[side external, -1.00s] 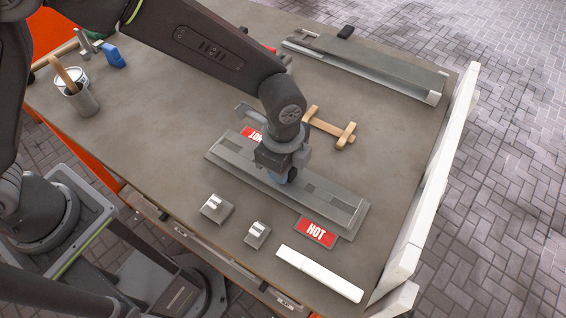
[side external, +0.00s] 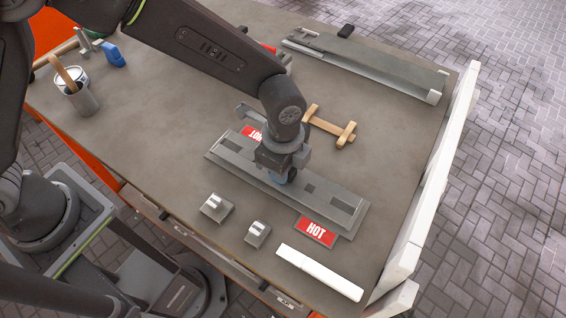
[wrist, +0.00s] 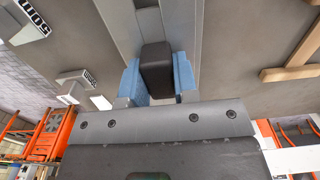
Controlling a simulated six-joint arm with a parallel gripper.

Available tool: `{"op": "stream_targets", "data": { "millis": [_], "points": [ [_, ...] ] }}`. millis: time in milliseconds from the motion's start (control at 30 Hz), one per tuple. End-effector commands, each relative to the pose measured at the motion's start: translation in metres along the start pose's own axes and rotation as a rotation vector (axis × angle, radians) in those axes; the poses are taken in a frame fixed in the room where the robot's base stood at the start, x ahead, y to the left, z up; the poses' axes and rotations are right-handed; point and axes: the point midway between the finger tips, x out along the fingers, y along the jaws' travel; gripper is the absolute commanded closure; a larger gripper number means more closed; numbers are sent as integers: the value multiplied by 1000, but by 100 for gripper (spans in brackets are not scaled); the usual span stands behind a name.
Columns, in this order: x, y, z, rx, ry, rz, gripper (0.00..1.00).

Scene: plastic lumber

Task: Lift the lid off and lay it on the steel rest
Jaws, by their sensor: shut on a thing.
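The lid (side external: 325,194) is a long grey plate with dark square patches, lying on the long grey mould (side external: 226,160) with red HOT signs at its ends. My gripper (side external: 285,176) is over the middle of the lid. In the wrist view, its blue fingertips (wrist: 158,82) are shut on a black handle (wrist: 157,60) on the lid (wrist: 127,35). No clear gap shows between lid and mould. A long grey metal piece with a rail (side external: 365,65) lies at the back right; I cannot tell if it is the steel rest.
Two small metal blocks (side external: 216,208) (side external: 257,234) and a white bar (side external: 319,272) lie at the front. A wooden H-shaped piece (side external: 330,127) lies just behind the mould. A cup (side external: 82,102) and tools are at the far left.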

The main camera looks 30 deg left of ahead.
Motion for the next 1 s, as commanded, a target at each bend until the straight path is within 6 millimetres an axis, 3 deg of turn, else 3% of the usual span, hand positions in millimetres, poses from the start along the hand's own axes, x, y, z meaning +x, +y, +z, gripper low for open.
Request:
{"op": "stream_targets", "data": {
  "millis": [933,967,1000],
  "points": [
    [6,0,0,0,1,-1,100],
    [6,0,0,0,1,-1,72],
    [6,0,0,0,1,-1,68]
  ]
}}
